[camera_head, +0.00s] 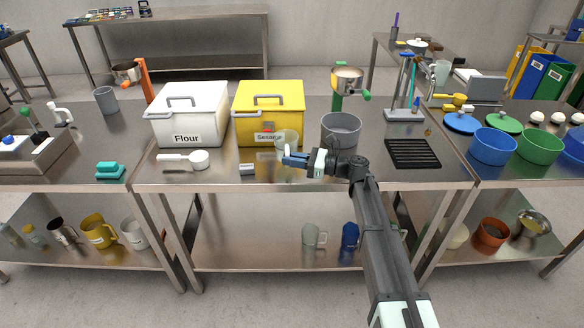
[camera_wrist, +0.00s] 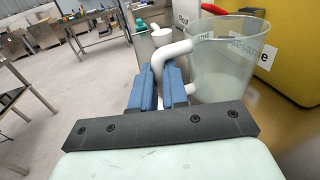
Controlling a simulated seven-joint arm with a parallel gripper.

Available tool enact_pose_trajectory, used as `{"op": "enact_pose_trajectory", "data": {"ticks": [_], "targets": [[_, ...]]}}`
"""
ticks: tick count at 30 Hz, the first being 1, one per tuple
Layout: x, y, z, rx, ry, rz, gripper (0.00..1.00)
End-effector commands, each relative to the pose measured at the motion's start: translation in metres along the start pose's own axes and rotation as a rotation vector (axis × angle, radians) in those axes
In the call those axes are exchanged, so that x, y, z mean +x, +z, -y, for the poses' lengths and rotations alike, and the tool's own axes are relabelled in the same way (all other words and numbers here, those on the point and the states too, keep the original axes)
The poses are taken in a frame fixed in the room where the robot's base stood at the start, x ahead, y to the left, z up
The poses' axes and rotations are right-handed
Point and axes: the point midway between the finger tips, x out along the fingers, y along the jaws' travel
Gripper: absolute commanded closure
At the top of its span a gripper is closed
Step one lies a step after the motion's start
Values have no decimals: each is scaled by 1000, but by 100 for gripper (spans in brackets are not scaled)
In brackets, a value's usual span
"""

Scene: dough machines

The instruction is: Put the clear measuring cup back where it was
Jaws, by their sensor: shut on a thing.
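The clear measuring cup (camera_head: 288,139) is upright in front of the yellow Sesame box (camera_head: 262,100). In the wrist view the cup (camera_wrist: 228,65) stands to the right of my blue fingers, with its pale handle between them. My gripper (camera_head: 293,160) is shut on the handle; it also shows in the wrist view (camera_wrist: 158,92). I cannot tell whether the cup's base touches the counter, as the base is partly hidden.
The white Flour box (camera_head: 188,130) is left of the yellow box. A white scoop (camera_head: 199,160) and a small grey block (camera_head: 247,169) lie in front. A grey pot (camera_head: 341,128) stands to the right, then a black rack (camera_head: 412,153). A pale mug (camera_head: 313,236) is on the lower shelf.

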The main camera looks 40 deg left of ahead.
Motion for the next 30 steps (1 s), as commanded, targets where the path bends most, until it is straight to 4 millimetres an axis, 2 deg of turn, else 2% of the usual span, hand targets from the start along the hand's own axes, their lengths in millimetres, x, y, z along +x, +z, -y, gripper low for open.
{"op": "enact_pose_trajectory", "data": {"ticks": [6, 18, 19, 21, 26, 30], "targets": [[0, -29, 0, 2, 0, 0, 100], [0, -33, 0, 0, 0, 0, 100], [0, -34, 0, 0, 0, 0, 84], [0, -33, 0, 0, 0, 0, 78], [0, -33, 0, 0, 0, -1, 62], [0, -33, 0, 0, 0, -1, 61]]}}
